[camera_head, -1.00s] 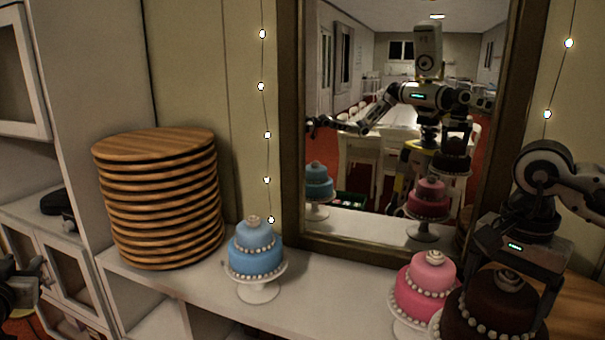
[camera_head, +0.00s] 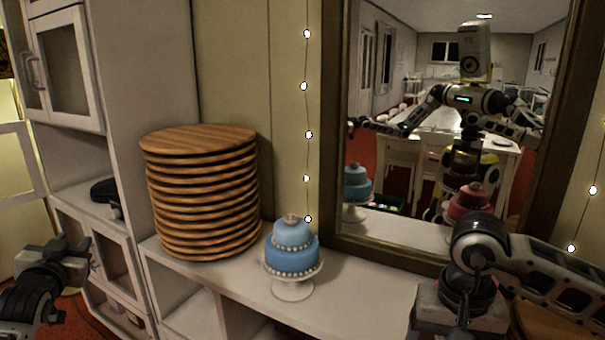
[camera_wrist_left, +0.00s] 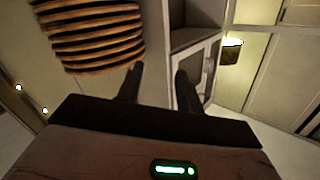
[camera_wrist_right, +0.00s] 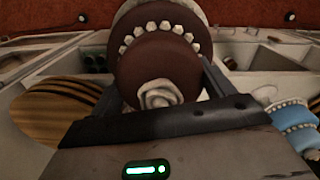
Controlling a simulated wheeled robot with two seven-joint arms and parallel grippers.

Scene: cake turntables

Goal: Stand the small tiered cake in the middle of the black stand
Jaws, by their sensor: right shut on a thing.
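A dark brown tiered cake with white beads and a swirl on top (camera_wrist_right: 160,65) is between the fingers of my right gripper (camera_wrist_right: 162,82), which is shut on it. In the head view my right wrist (camera_head: 460,305) is at the bottom right; its fingers and that cake are out of frame. A dark, low round object (camera_head: 105,190), perhaps the black stand, lies on a shelf of the white unit at left. My left gripper (camera_head: 68,256) is at the lower left; its fingers (camera_wrist_left: 160,80) are apart with nothing between them.
A blue tiered cake (camera_head: 292,256) on a white pedestal (camera_head: 293,290) stands on the white counter (camera_head: 365,295), beside a tall stack of round wooden boards (camera_head: 200,195). A framed mirror (camera_head: 400,170) stands behind, reflecting the blue and pink cakes. A round wooden board (camera_wrist_right: 50,108) shows in the right wrist view.

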